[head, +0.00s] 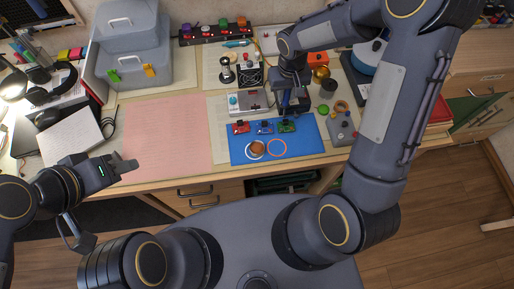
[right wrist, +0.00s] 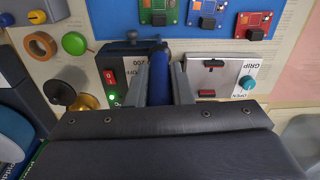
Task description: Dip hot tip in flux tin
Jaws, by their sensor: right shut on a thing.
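My right gripper (head: 289,106) is shut on a blue handle (right wrist: 159,84), which looks like that of the soldering iron. In the right wrist view the handle stands between the two grey fingers (right wrist: 160,90). Its hot tip is hidden, and I cannot tell whether the iron is clear of the things below. A small round tin with amber-brown content (head: 257,147), apparently the flux tin, sits in a white ring on the blue mat (head: 310,149), left of and nearer than my right gripper. My left gripper (head: 125,164) is away at the left; its finger gap is unclear.
Red, blue and green boards (head: 286,127) line the mat's far edge. A grip box with a blue knob (right wrist: 247,82) and a unit with a lit red switch (right wrist: 110,77) flank the handle. The pink mat (head: 165,135) is clear.

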